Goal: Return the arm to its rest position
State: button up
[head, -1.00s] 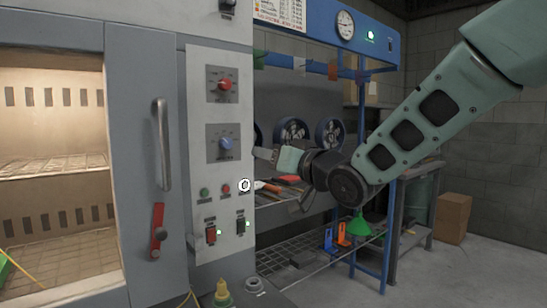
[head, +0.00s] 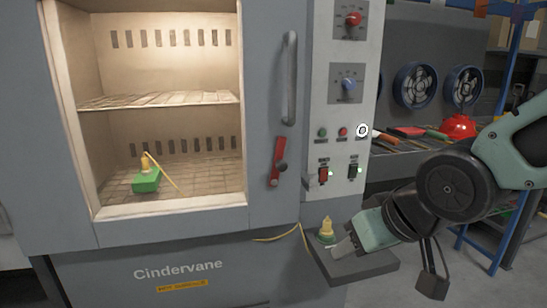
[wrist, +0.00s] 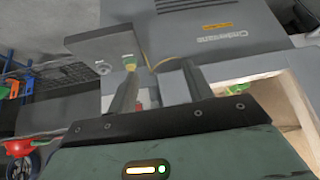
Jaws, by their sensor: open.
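My gripper (head: 346,246) is at the lower right of the head view, over or beside the small grey side shelf (head: 350,268) of the oven. Its dark fingers are spread apart in the wrist view (wrist: 160,88), with nothing held between them. My arm comes in from the right and bends down at the dark wrist joint. A yellow-tipped piece with a green base (head: 326,230) stands on the shelf close to the fingertips. It also shows beyond the fingers in the wrist view (wrist: 129,62). I cannot tell whether the fingers touch the shelf.
A workbench with a red funnel-like item (head: 458,127) and round fans (head: 415,85) is behind my arm.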

jog(key=s+f+n+g+h, duration=0.1)
jog(key=s+f+n+g, duration=0.15)
jog(key=s, duration=0.55)
jog(key=s+f+n+g+h, duration=0.1)
jog(key=s+f+g, duration=0.25)
jog(key=s, duration=0.45)
notch_tip(320, 180, up, 16)
jog(key=p, duration=1.5)
jog(key=shift+f+h, duration=0.15)
jog(key=shift+h, duration=0.15)
jog(key=shift+s, duration=0.1)
